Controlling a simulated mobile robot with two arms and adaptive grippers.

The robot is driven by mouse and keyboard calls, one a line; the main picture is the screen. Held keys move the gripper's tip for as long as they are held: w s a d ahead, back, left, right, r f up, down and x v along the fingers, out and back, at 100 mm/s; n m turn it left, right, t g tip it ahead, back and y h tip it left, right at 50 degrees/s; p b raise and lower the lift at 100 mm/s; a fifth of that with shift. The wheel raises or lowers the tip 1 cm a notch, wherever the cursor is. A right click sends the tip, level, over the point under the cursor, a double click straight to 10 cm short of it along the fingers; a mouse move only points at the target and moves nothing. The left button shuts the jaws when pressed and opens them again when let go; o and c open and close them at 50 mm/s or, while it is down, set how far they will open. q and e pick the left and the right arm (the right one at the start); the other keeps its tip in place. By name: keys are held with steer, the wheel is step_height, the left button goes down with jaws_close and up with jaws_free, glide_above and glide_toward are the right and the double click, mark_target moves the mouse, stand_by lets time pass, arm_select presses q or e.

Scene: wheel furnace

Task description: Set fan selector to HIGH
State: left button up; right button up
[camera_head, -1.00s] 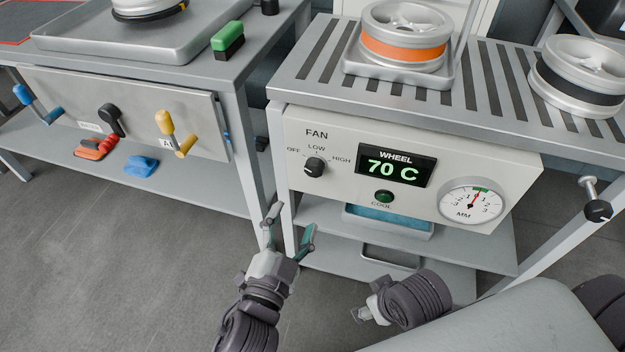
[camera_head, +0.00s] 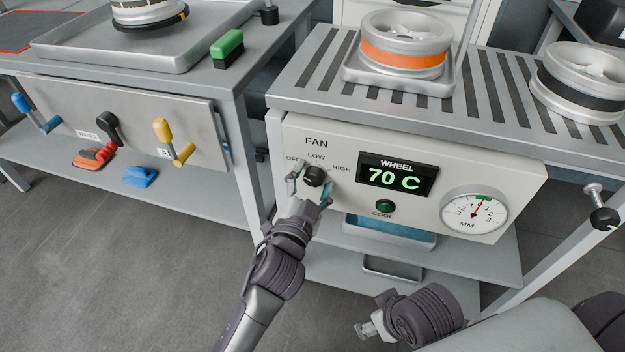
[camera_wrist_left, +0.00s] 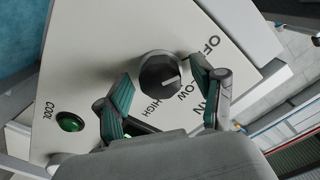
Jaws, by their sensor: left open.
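The fan selector is a round black knob (camera_head: 315,176) on the light panel of the furnace, with OFF, LOW and HIGH printed around it. It also shows in the left wrist view (camera_wrist_left: 160,72), where its white mark points away from HIGH, roughly between OFF and LOW; the exact setting is hard to read. My left gripper (camera_head: 310,187) is open, with one finger on each side of the knob. In the left wrist view its green-padded fingers (camera_wrist_left: 165,98) flank the knob with gaps visible. My right gripper (camera_head: 368,328) is low in front, its fingers unclear.
A display (camera_head: 397,174) reads 70 C, with a green COOL button (camera_head: 385,206) below and a dial gauge (camera_head: 474,213) to the right. A wheel with an orange band (camera_head: 405,58) stands above on the slatted top. A second bench (camera_head: 110,75) stands at left.

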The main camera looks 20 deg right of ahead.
arm_select(q)
steer(key=c, duration=1.1)
